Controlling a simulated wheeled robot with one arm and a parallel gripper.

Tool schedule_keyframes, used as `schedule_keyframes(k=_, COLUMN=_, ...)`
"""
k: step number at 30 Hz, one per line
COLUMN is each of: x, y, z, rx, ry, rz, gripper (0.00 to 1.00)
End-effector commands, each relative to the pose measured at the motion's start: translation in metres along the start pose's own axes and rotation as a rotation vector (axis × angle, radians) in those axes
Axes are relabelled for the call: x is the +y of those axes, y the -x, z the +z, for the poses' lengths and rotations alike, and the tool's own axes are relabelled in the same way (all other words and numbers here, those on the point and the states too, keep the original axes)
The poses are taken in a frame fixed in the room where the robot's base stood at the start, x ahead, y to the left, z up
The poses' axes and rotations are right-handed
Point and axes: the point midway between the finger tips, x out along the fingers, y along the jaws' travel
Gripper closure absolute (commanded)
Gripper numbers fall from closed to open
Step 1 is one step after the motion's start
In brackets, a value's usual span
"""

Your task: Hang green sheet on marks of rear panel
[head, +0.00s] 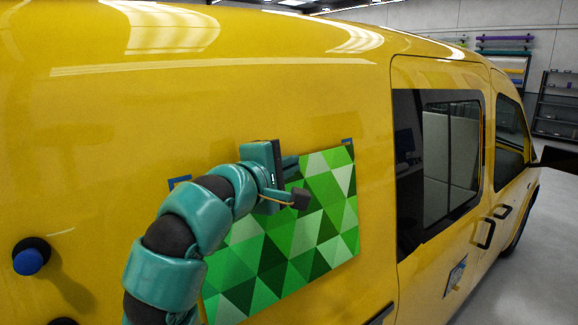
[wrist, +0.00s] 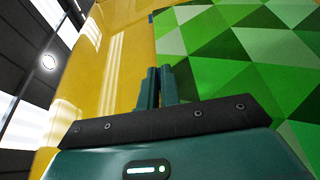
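The green sheet (head: 325,225), patterned with triangles, hangs upright in front of the yellow rear panel (head: 300,95). Its top right corner is close to a blue corner mark (head: 347,142). Another blue mark (head: 180,181) shows at the left, partly beside my arm; the sheet's top left corner is hidden. In the wrist view, the sheet (wrist: 215,50) fills the right side, with a blue mark (wrist: 151,17) near its edge. My gripper (head: 291,167) is at the sheet's top edge. Its fingers (wrist: 158,86) are close together, with the sheet's edge in line between them.
A blue and black knob-like tool (head: 30,258) is on the panel at the left. Dark side windows (head: 438,160) and door handles (head: 490,232) are to the right. A small sticker (head: 455,275) is on the door. Shelves (head: 556,105) stand far behind.

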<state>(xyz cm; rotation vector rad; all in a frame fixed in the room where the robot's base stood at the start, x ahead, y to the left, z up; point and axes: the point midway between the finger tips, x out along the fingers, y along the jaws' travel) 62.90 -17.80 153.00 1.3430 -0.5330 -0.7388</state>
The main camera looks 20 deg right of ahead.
Motion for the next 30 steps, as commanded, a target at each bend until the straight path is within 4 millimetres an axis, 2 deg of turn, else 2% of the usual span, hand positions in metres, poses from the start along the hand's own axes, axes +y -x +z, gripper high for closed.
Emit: schedule_keyframes(k=30, x=0.0003, y=-0.0037, z=-0.0092, rx=-0.001, ry=0.0, rz=0.001, gripper=1.0)
